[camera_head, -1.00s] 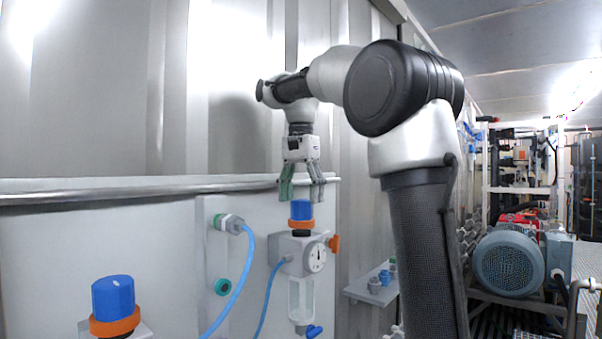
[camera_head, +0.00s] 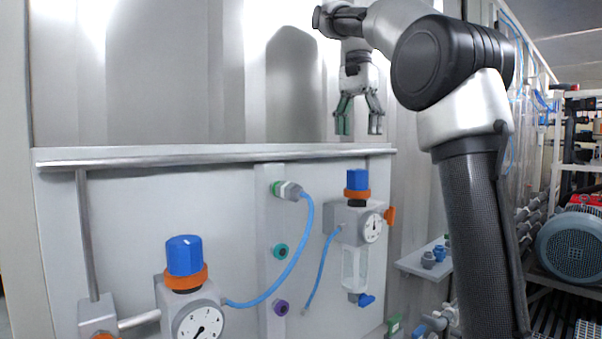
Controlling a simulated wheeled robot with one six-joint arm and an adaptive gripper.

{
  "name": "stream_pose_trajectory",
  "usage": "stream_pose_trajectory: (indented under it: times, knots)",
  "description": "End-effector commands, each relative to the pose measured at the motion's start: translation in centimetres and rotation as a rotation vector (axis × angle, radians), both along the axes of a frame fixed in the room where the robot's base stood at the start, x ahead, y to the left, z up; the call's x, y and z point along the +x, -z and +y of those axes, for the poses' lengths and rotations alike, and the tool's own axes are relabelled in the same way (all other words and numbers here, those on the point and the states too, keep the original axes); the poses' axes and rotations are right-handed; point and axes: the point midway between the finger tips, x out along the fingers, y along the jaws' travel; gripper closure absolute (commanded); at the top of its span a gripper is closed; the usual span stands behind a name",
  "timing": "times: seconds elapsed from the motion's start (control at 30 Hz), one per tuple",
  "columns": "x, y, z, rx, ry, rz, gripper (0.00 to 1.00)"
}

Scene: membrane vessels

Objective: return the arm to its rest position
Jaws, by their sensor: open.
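My gripper (camera_head: 358,126) is open and empty, with its fingers pointing down. It hangs in front of the grey wall, above a blue-capped regulator (camera_head: 358,181) with an orange ring. There is a clear gap between the fingertips and the blue cap. My arm rises at the right of the view, bends at a large dark elbow joint, and reaches left to the gripper.
A second blue-capped regulator with a gauge (camera_head: 198,321) stands lower left. A blue hose (camera_head: 294,257) joins it to a fitting on the panel. A metal rail (camera_head: 200,155) runs along the panel top. A small shelf (camera_head: 420,262) and a blue motor (camera_head: 575,246) are at right.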

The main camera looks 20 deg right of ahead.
Motion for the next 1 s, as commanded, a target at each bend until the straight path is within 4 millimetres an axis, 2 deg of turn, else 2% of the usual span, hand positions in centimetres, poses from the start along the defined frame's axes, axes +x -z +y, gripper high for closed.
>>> stream_pose_trajectory:
  times: [0.17, 0.27, 0.37, 0.47, 0.6, 0.8, 0.9, 1.0]
  knots:
    - [-0.9, 0.4, -0.1, 0.0, -0.038, -0.014, 0.33]
    - [-2.9, 1.7, -0.2, -0.002, -0.131, -0.048, 0.33]
    - [-6.0, 4.4, -0.4, -0.012, -0.272, -0.102, 0.33]
    - [-9.6, 8.3, -0.5, -0.033, -0.432, -0.16, 0.33]
    - [-14.9, 15.1, -0.7, -0.076, -0.65, -0.235, 0.33]
    - [-20.9, 24.5, -0.9, -0.15, -0.895, -0.313, 0.33]
    - [-22.6, 27.4, -1.0, -0.176, -0.967, -0.333, 0.33]
    - [-23.4, 28.9, -1.0, -0.188, -1.002, -0.341, 0.33]
